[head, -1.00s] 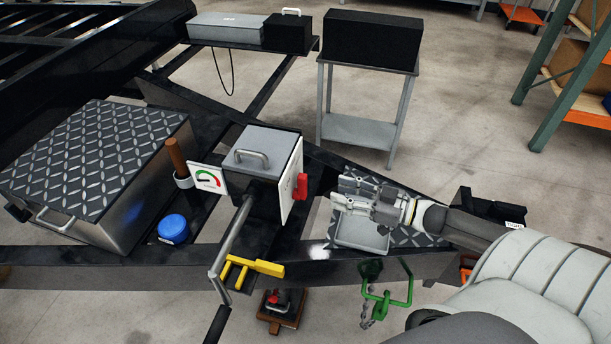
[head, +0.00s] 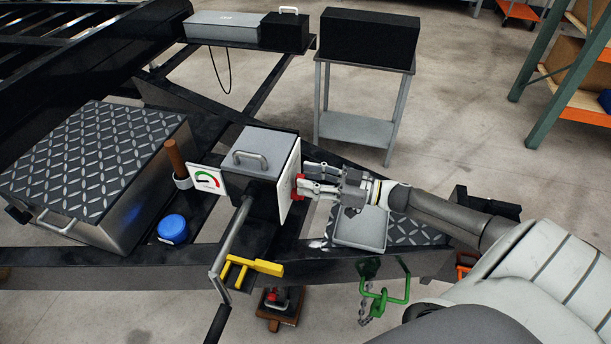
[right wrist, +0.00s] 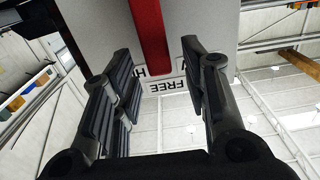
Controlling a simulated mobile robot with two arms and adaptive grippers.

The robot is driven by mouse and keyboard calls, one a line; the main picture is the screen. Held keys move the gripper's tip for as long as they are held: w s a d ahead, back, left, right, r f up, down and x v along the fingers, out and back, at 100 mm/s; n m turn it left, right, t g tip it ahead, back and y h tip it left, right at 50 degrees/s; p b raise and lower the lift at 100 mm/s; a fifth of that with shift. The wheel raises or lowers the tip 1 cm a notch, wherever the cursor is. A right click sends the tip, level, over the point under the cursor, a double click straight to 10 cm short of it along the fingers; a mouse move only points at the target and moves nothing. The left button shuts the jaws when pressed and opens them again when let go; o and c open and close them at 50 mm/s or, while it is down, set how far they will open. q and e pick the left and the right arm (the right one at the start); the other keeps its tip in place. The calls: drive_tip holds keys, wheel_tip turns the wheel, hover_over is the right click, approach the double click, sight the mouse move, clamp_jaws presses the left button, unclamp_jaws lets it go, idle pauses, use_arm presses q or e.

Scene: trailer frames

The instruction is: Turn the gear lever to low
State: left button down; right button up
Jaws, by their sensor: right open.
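The gear lever (head: 299,186) is a red handle on the white plate (head: 289,181) at the right side of the grey gearbox (head: 266,158). In the right wrist view the red lever (right wrist: 149,35) hangs from the top between my fingers, with black lettering including "FREE" on the plate (right wrist: 204,45) behind it. My right gripper (head: 310,180) is open, with its fingertips at the lever. In the wrist view the fingers (right wrist: 158,85) stand apart on both sides of the lever, and I cannot tell whether either touches it. My left gripper is not in view.
A bent crank handle (head: 233,233) sticks out from the front of the gearbox. A yellow bracket (head: 255,266), a green hook piece (head: 388,291), a grey tray (head: 361,229) and a blue cap (head: 173,229) are nearby. A diamond-plate box (head: 95,158) stands at left.

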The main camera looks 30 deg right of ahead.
drive_tip(key=shift+w+a, duration=0.5)
drive_tip(key=shift+w, duration=0.05)
drive_tip(key=shift+c, duration=0.3)
clamp_jaws()
